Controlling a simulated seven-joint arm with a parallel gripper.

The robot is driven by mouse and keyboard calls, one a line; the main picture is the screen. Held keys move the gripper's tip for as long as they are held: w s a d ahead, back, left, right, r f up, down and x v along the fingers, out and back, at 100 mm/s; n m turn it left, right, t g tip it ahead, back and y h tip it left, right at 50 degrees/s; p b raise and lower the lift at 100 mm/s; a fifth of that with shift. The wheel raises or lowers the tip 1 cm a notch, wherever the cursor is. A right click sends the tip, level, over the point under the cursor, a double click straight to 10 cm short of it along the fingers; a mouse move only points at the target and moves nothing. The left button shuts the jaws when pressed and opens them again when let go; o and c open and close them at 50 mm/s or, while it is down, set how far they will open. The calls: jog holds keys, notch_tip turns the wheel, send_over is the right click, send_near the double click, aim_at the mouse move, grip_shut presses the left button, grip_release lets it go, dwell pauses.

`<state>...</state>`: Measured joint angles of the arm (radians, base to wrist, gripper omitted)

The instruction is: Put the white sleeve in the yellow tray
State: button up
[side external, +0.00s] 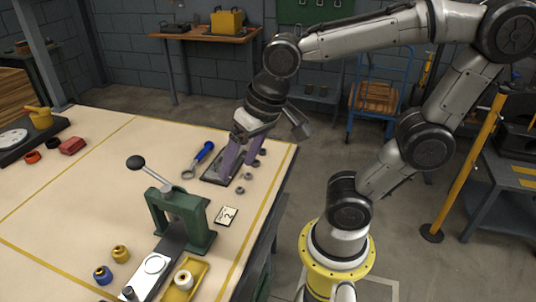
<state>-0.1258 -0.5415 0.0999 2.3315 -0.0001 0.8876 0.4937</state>
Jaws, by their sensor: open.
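The yellow tray (201,269) lies at the front of the table, right of the press base. A small white sleeve (183,281) with a dark hole in its top stands upright, apparently inside the tray. My gripper (234,166) is at the far right part of the table, well away from the sleeve. Its purplish fingers are apart and point down over a dark flat plate (213,178). I see nothing held between them, though the view is small.
A green lever press (180,217) stands between my gripper and the tray. A yellow sleeve (120,253) and a blue sleeve (103,275) stand left of the press base. A numbered card (227,215), several nuts (241,190) and a blue-handled tool (204,152) lie near the right edge.

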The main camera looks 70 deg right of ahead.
jog(key=s+d+n, duration=0.1)
jog(key=s+n+t, duration=0.1)
jog(key=s, duration=0.1)
jog(key=s+d+n, duration=0.1)
jog(key=s+n, duration=0.1)
jog(key=shift+d+r+h, duration=0.2)
jog(key=shift+d+h, duration=0.1)
jog(key=shift+d, duration=0.05)
dwell(0.9)
